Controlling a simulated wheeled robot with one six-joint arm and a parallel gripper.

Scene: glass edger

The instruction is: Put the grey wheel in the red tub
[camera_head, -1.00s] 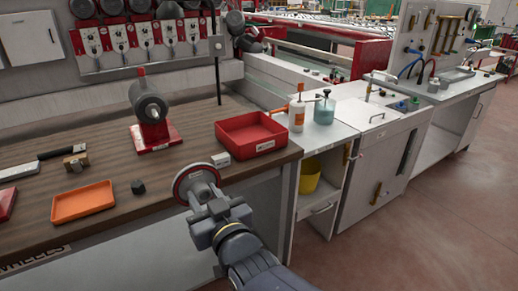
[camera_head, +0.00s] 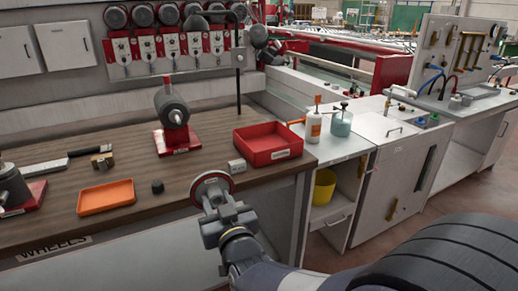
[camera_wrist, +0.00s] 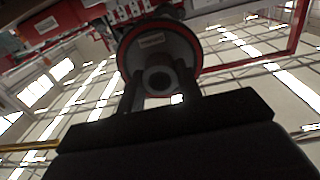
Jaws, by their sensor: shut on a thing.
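The grey wheel (camera_head: 212,187), a disc with a red rim, is held in my gripper (camera_head: 218,205) near the front edge of the wooden bench. It also shows in the wrist view (camera_wrist: 158,55), with its hub between the two fingers (camera_wrist: 160,92). My gripper is shut on the wheel. The red tub (camera_head: 268,153) is a square open tray with a small label on its front, standing on the bench's right end. It looks empty. The wheel is to the left of and nearer than the tub, apart from it.
A small white block (camera_head: 237,166) sits between wheel and tub. An orange tray (camera_head: 106,196), a dark small block (camera_head: 157,186) and a grinder on a red base (camera_head: 173,120) stand to the left. Bottles (camera_head: 314,125) stand right of the tub.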

